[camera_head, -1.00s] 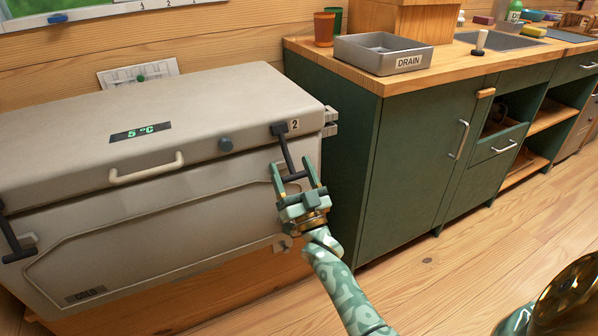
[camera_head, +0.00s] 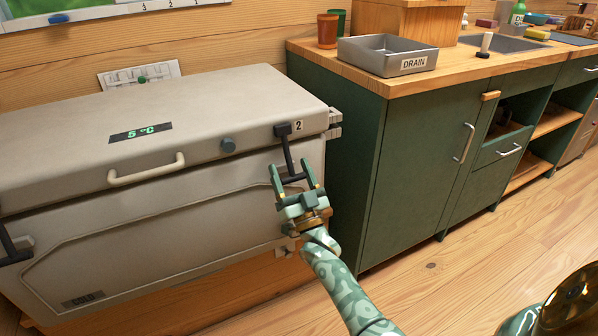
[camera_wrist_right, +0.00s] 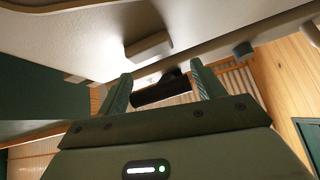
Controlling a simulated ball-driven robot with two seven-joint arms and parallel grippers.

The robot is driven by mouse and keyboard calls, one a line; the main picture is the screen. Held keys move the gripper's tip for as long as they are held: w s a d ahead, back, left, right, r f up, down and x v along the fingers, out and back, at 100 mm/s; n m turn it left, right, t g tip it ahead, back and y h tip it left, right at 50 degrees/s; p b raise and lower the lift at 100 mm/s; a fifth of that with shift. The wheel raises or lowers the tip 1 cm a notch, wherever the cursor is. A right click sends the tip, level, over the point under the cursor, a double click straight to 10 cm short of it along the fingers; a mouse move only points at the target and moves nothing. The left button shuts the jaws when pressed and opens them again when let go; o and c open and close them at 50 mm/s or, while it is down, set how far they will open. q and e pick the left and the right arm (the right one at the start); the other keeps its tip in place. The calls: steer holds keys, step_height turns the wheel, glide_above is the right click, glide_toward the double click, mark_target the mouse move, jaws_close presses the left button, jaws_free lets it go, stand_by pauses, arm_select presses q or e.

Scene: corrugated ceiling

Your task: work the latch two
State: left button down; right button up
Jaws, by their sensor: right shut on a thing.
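Latch two (camera_head: 288,150) is a dark lever at the right front corner of the grey cooler (camera_head: 180,235), beside a label "2". It hangs down across the lid seam, with its lower end sloping out to the right. My right gripper (camera_head: 291,168) is shut on the lower end of this lever, one finger on each side. In the right wrist view the dark latch bar (camera_wrist_right: 160,92) lies between the two green fingers; its far parts are hard to make out. The cooler lid is down. My left gripper is not in view.
A second dark latch (camera_head: 12,245) is at the cooler's left front. A pale lid handle (camera_head: 146,172) and a round knob (camera_head: 228,145) are on the front. A green cabinet (camera_head: 400,185) stands close to the right. The wooden floor (camera_head: 470,270) in front is clear.

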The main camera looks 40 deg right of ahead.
steer(key=shift+d+r, duration=0.1)
steer(key=shift+r, duration=0.05)
steer(key=o, duration=1.3)
steer(key=shift+o, duration=0.2)
